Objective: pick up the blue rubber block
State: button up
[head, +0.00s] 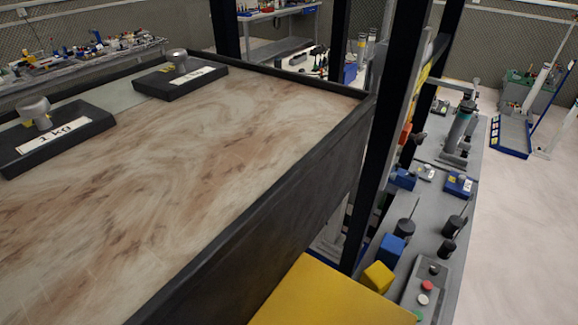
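A blue block (389,249) sits on a long grey bench (425,240) at the lower right of the head view, just behind a yellow block (378,277). Other blue items stand further back on the same bench: a blue box-like piece (403,179) near the black post and another blue piece (459,186) with a yellow label. I cannot tell from this view which of them is rubber. My gripper is not in view.
A yellow panel (320,297) lies in front. Open floor (525,220) is at right.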

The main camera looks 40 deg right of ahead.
aim_at(390, 250)
jog(key=k+l, duration=0.15)
jog(key=k, duration=0.25)
jog(key=k+l, duration=0.2)
jog(key=k, duration=0.2)
jog(key=k+l, duration=0.15)
jog(key=k, duration=0.25)
